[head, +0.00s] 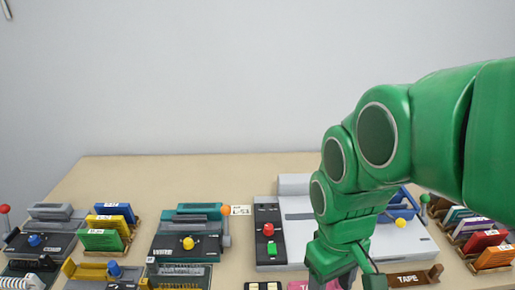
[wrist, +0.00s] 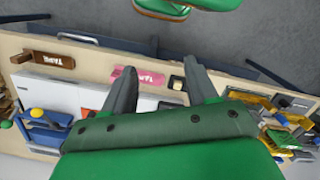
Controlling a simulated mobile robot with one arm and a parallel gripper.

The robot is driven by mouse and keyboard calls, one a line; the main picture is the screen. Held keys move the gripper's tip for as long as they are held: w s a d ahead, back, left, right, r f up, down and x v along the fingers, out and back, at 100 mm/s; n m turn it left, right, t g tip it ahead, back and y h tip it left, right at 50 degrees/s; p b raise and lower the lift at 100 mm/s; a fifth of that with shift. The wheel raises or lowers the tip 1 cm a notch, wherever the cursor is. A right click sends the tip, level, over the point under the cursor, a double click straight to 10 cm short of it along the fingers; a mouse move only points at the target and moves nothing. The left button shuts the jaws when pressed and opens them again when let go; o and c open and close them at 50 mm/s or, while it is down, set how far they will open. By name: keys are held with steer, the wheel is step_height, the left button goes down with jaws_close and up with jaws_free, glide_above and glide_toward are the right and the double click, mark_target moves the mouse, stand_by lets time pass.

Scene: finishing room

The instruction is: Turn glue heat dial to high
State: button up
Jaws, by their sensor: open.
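I cannot tell which part is the glue heat dial. The large white machine (head: 297,232) has a dark panel with a red control (head: 267,229) and a green one (head: 270,249). A teal machine (head: 203,212) to its left carries a yellow knob (head: 188,243). A grey machine at far left carries a blue knob (head: 34,240). My green arm hangs over the right part of the white machine, hiding some of it. My gripper (wrist: 160,74) is open and empty, its fingers above the table's front area near a pink TAPE block (wrist: 137,78).
A brown TAPE block (head: 412,277) lies right of my gripper. Card racks stand at left (head: 101,240) and right (head: 492,257). A yellow-and-grey device with a blue knob (head: 114,268) is at front left. The table's back strip (head: 150,172) is bare.

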steer(key=w+a+n, duration=0.4)
steer(key=w+n, duration=0.7)
steer(key=w, duration=0.3)
steer(key=n+t, duration=0.2)
steer(key=n, duration=0.9)
glide_toward(269, 226)
steer(key=shift+s+d+f, duration=0.15)
steer(key=shift+s+f, duration=0.1)
steer(key=shift+f, duration=0.05)
steer(key=shift+w+f, duration=0.45)
steer(key=shift+f, duration=3.8)
steer(key=c, duration=1)
